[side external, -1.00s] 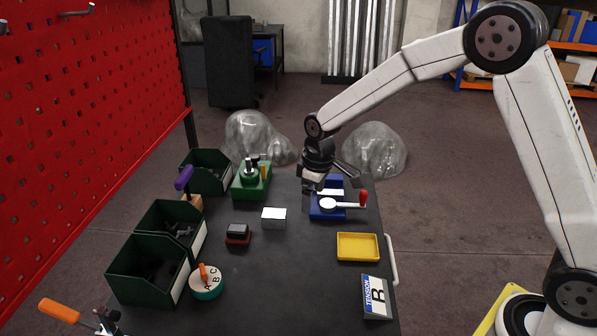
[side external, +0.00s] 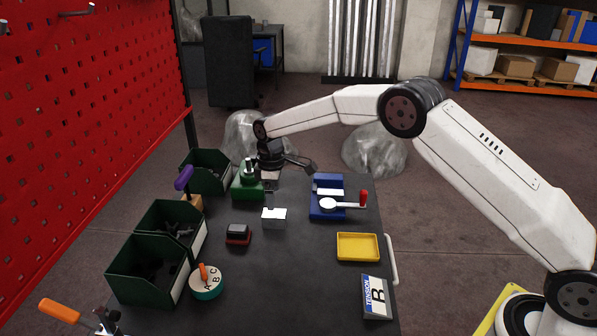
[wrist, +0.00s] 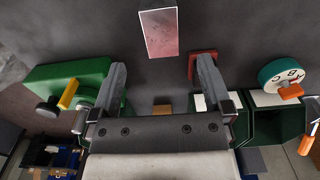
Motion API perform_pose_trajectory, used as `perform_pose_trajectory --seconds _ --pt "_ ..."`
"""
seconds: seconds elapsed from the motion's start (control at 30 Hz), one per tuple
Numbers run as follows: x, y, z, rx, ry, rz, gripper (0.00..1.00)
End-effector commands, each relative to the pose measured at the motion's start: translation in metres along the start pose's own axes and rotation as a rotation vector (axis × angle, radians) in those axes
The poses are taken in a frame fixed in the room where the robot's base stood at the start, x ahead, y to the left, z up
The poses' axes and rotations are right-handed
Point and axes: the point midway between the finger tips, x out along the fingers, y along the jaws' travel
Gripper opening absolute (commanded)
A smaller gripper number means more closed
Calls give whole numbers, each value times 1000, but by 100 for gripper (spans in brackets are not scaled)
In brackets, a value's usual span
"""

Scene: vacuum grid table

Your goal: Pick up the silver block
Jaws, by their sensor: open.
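The silver block (side external: 273,219) sits on the dark table, right of a small dark block on a red base. In the wrist view the silver block (wrist: 160,32) is a shiny reflective rectangle at the top centre, ahead of my fingertips and lined up between them. My gripper (side external: 269,189) is above and behind the block in the side view, beside the green fixture. In the wrist view my gripper (wrist: 161,72) has its two fingers wide apart with nothing between them.
The green fixture (side external: 249,187) stands close left of my gripper. A blue fixture (side external: 327,211) with a red-knobbed lever is to the right. The red-based block (side external: 238,236), yellow tray (side external: 358,247) and green bins (side external: 148,269) are nearby. The table in front of the block is clear.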

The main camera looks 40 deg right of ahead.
Motion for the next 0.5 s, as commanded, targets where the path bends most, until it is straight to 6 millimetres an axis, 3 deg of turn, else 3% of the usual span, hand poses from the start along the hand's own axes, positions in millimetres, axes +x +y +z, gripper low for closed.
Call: perform_pose_trajectory --seconds 0.5 --pt "26 0 0 2 1 1 100"
